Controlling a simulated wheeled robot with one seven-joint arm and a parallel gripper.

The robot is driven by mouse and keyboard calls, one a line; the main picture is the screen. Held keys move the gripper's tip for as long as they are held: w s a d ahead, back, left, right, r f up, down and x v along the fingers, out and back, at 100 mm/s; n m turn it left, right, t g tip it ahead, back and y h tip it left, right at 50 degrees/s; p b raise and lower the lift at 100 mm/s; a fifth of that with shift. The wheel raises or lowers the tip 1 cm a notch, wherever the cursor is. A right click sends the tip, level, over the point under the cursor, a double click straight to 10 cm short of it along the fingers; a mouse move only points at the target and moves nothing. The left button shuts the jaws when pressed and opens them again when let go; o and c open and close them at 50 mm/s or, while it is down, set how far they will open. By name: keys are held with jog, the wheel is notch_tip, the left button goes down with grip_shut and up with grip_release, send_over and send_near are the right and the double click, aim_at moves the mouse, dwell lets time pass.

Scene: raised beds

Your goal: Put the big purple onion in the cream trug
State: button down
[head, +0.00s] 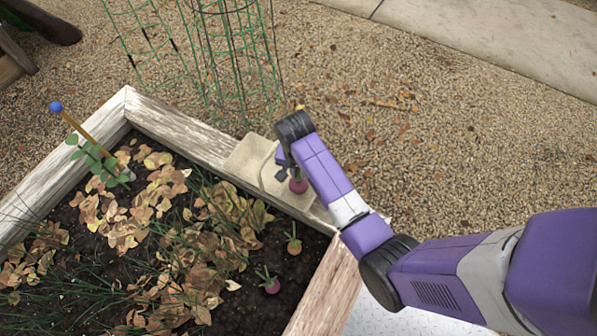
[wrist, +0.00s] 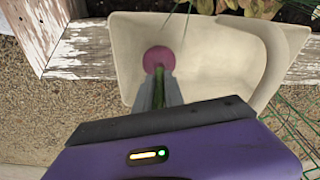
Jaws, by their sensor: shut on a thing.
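The big purple onion (head: 298,186) hangs from my gripper (head: 287,172), which is shut on its green stalk. In the wrist view the onion (wrist: 158,58) shows beyond the fingertips (wrist: 158,88), over the left part of the trug's opening. The cream trug (head: 250,158) sits on the bed's far wooden edge; its pale inside (wrist: 210,75) and curved handle (wrist: 275,60) show in the wrist view. I see nothing else inside it. I cannot tell whether the onion touches the trug's floor. My arm hides part of the trug in the head view.
A smaller pink-purple root (head: 271,286) and an orange one (head: 293,246) stand in the soil. Dry leafy plants (head: 190,240) fill the bed. Green wire cages (head: 235,60) stand behind it. A blue-topped stake (head: 57,107) rises at left.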

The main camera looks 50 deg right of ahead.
jog(key=shift+f, duration=0.25)
jog(key=c, duration=1.3)
grip_release()
jog(key=shift+c, duration=0.2)
jog(key=shift+r, duration=0.1)
notch_tip(320, 180, up, 12)
jog(key=p, duration=1.3)
